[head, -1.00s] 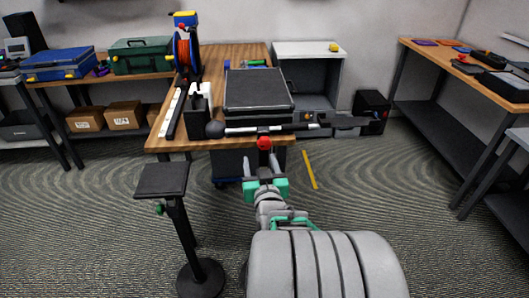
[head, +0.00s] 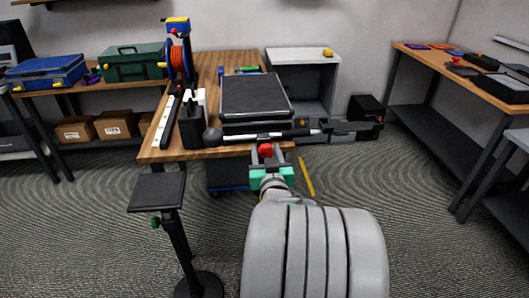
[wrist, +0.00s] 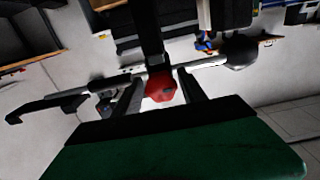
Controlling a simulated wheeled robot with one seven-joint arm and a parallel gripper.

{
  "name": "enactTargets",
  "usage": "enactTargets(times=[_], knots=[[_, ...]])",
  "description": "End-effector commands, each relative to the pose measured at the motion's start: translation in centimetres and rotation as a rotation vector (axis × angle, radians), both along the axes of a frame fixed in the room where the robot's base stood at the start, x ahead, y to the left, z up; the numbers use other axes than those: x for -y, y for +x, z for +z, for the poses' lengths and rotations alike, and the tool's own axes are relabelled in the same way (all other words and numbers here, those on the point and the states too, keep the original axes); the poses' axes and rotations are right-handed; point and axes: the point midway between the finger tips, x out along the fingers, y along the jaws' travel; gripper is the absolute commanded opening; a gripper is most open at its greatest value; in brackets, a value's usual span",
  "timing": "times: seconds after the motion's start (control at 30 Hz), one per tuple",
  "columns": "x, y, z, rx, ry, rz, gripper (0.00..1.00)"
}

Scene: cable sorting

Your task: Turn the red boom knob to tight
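The red boom knob (head: 265,150) sits under the horizontal boom (head: 290,133), near the front edge of the wooden table. In the wrist view the red knob (wrist: 160,88) is near the centre, below a dark vertical post. My gripper (head: 266,156) is open, with a grey finger on each side of the knob. In the wrist view the fingers of my gripper (wrist: 158,93) show small gaps to the knob on both sides. Whether the fingertips reach fully past the knob is hard to tell. The knob's tightness cannot be read.
A black-topped stand (head: 157,191) is left of my arm.

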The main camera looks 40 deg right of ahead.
Motion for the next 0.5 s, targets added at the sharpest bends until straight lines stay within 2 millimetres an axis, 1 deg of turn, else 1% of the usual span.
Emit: enactTargets(times=[0.03, 0.07, 0.5], knots=[[-0.01, 0.01, 0.01, 0.000, 0.000, 0.000, 0.44], [-0.02, 0.02, 0.01, 0.000, 0.000, 0.001, 0.42], [-0.15, 0.09, 0.01, 0.000, 0.000, 0.003, 0.06]])
